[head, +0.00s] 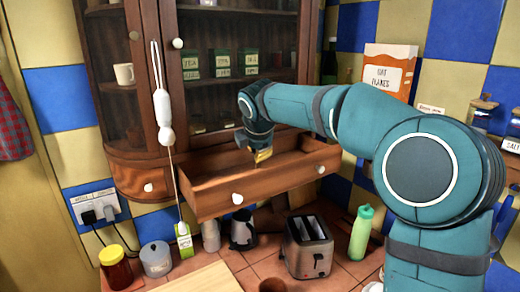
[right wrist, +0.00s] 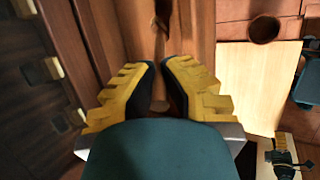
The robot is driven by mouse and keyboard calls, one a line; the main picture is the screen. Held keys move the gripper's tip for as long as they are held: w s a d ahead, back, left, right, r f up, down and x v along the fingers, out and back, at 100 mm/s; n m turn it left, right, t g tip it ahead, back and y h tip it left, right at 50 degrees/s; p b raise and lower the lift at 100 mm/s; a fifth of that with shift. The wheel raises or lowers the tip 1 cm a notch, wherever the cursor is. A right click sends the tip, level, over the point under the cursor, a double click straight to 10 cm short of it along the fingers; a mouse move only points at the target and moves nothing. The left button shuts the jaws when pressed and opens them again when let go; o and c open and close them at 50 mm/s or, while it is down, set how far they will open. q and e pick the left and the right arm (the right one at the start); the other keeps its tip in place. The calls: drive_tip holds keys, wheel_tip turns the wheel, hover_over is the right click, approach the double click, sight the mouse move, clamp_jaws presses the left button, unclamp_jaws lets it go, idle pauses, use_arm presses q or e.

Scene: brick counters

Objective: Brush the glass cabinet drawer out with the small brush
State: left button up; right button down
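The glass cabinet drawer (head: 262,189) is pulled out below the glass doors; its wooden front has two white knobs. My right gripper (head: 262,154) reaches down into the drawer from above. In the right wrist view its yellow fingers (right wrist: 160,68) are close together around a slim brown handle, which looks like the small brush (right wrist: 160,44). The brush's far end is dark and lies over the wooden drawer floor; whether it touches is unclear. In the head view the brush is mostly hidden by the gripper.
The glass cabinet (head: 143,75) stands behind the drawer, with a white pull on a cord (head: 163,110) hanging at its left. A cereal box (head: 389,70) stands right.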

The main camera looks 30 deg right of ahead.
drive_tip(key=shift+w+d, duration=0.2)
drive_tip(key=shift+d, duration=2.85)
drive_tip(key=shift+w+d, duration=0.2)
drive_tip(key=shift+d, duration=2.8)
drive_tip(key=shift+a+r, duration=0.1)
drive_tip(key=shift+r, duration=2.85)
drive_tip(key=shift+r, duration=1.5)
